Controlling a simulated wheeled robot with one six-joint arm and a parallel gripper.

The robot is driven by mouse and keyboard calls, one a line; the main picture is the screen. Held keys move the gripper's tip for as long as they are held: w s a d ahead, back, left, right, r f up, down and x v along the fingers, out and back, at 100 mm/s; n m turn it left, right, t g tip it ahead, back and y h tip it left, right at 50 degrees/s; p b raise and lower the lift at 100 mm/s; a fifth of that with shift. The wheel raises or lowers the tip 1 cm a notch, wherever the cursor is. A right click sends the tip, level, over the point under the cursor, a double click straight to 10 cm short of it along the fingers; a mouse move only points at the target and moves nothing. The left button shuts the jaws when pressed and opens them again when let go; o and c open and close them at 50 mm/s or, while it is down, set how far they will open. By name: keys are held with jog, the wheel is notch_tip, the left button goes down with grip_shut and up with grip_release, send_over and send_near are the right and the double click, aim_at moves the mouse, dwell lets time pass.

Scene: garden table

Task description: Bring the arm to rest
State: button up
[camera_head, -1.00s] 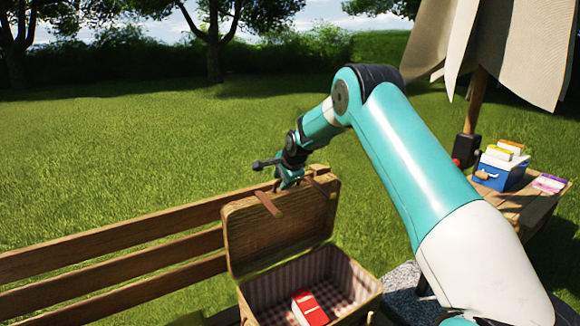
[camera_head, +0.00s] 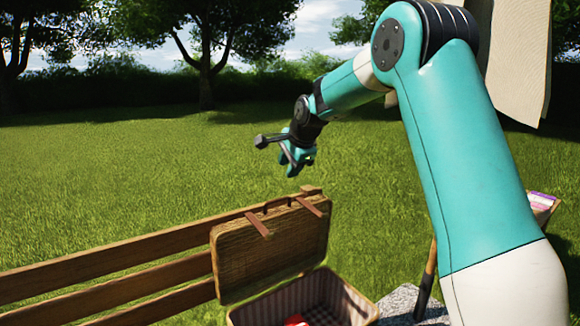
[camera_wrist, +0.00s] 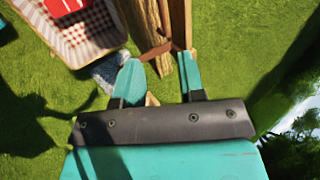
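My arm reaches up and forward in the head view, and my gripper (camera_head: 296,160) hangs in the air above and behind the raised lid of the picnic basket. In the wrist view my gripper (camera_wrist: 160,72) shows two teal fingers spread apart. Nothing is held between them; the lid edge and bench wood show beyond. The wicker basket (camera_head: 270,255) stands open with its lid upright. A red and white packet (camera_head: 296,321) lies inside, mostly cut off by the frame's lower edge. It also shows in the wrist view (camera_wrist: 65,5).
A wooden bench back (camera_head: 110,255) runs left behind the basket. My arm covers much of the right side, where a small table with a purple-and-white item (camera_head: 542,200) partly shows. A beige parasol cloth (camera_head: 518,60) hangs at upper right. Open lawn lies beyond.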

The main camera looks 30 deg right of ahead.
dwell(0.4)
jog(key=s+a+r+n+g+y, duration=0.1)
jog(key=s+a+n+g+y, duration=0.15)
jog(key=s+a+n, duration=1.3)
jog(key=s+a+f+n+g+y, duration=0.1)
jog(key=s+a+n, duration=0.4)
jog(key=s, duration=0.6)
jog(key=s+a+f+n+g, duration=0.2)
jog(key=s+a, duration=0.4)
jog(key=s, duration=0.6)
jog(key=n+g, duration=0.1)
jog(key=n, duration=0.1)
jog(key=shift+a+n+y, duration=0.25)
jog(key=shift+n+y, duration=0.1)
